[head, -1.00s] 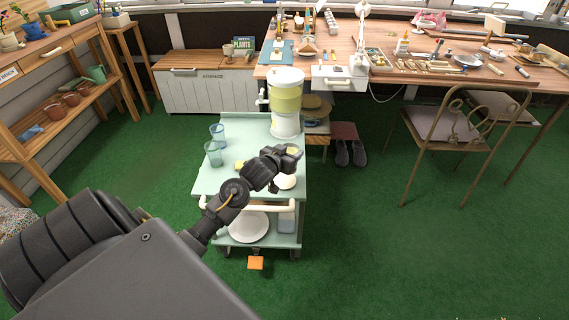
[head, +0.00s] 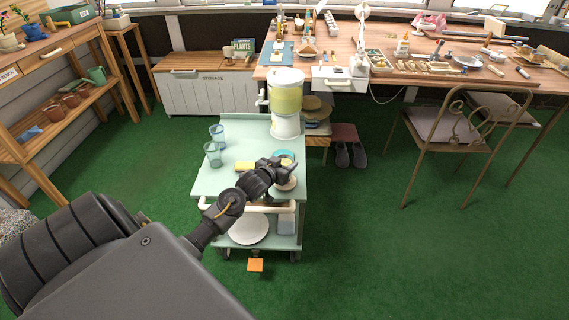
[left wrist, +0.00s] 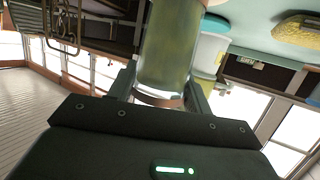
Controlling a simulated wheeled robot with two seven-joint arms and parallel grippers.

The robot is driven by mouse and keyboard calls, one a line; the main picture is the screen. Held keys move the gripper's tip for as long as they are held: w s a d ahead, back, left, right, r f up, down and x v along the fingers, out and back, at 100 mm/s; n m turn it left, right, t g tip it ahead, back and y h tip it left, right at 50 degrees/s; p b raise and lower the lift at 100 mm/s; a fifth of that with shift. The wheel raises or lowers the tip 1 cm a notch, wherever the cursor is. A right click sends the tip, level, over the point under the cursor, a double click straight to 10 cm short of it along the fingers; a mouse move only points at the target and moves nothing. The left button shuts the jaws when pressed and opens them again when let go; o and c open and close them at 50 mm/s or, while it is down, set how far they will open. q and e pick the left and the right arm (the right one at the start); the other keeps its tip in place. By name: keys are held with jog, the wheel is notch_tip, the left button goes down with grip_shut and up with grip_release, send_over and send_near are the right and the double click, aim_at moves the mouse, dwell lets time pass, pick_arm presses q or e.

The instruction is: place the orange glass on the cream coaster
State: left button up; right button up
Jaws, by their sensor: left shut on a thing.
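My left gripper (head: 284,166) is over the front right part of the green cart's top. In the left wrist view, its fingers (left wrist: 158,92) are shut on a translucent glass (left wrist: 166,50), which looks olive-amber there. Only a small yellowish part of the glass shows past the fingers in the head view. A pale cream disc, the coaster (head: 287,185), lies on the cart just below the gripper in the picture, partly covered by it. I cannot tell the gap between glass and coaster. My right gripper is not in view.
A white handle (head: 275,208) runs along the cart's front edge. The cart's middle is clear.

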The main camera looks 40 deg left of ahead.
pick_arm(q)
jog(key=shift+f, duration=0.1)
jog(key=o, duration=1.2)
jog(key=shift+o, duration=0.2)
jog(key=shift+r, duration=0.2)
jog(key=shift+s+d, duration=0.1)
jog(key=shift+s, duration=0.2)
jog(key=p+v, duration=0.1)
jog(key=v, duration=1)
jog(key=shift+s+p, duration=0.15)
jog(key=shift+p, duration=0.2)
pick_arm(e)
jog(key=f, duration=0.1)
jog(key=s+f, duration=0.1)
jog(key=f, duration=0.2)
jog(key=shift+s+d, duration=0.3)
pick_arm(q)
jog(key=shift+r, duration=0.15)
